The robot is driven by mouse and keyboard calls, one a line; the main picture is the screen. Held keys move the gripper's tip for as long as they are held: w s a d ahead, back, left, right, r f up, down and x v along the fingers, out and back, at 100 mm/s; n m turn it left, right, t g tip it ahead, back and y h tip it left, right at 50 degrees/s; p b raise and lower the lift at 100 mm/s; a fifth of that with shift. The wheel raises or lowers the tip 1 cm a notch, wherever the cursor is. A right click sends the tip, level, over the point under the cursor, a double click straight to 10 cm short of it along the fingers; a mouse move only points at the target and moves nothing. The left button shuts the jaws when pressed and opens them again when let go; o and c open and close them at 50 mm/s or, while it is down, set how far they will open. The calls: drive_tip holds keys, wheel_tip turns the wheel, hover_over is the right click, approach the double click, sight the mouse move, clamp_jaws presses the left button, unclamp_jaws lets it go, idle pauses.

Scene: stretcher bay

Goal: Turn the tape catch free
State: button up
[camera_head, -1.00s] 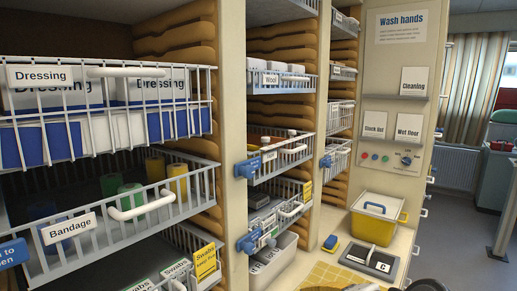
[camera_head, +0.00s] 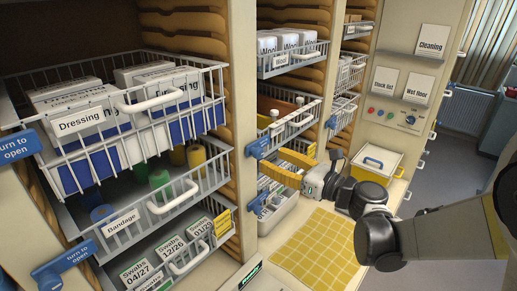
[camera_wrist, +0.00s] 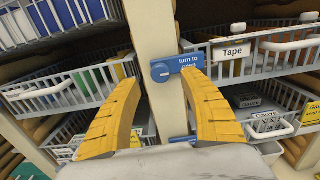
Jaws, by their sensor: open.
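The blue tape catch (camera_wrist: 162,72) is on the cream post in the wrist view, with its round pivot on the post. Its labelled arm, reading "turn to", lies nearly level and reaches right towards the basket marked Tape (camera_wrist: 283,50). In the head view the catch (camera_head: 258,148) is beside a white wire basket (camera_head: 292,128). My gripper (camera_wrist: 160,80) is open and empty, with yellow ribbed fingers either side of the post. The catch shows between the fingertips; the right tip overlaps the labelled end. Contact cannot be told. My gripper also shows in the head view (camera_head: 268,172).
Another blue catch (camera_head: 257,204) is lower on the same post. Dressing (camera_head: 118,130) and Bandage (camera_head: 150,215) baskets are left of it. A yellow mat (camera_head: 315,246) lies on the counter below, with a yellow bin (camera_head: 375,166) behind it.

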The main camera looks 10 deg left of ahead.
sight(261, 154)
drive_tip(key=x, duration=0.5)
drive_tip(key=shift+w+a+p, duration=0.25)
drive_tip(key=shift+a+p, duration=0.1)
clamp_jaws()
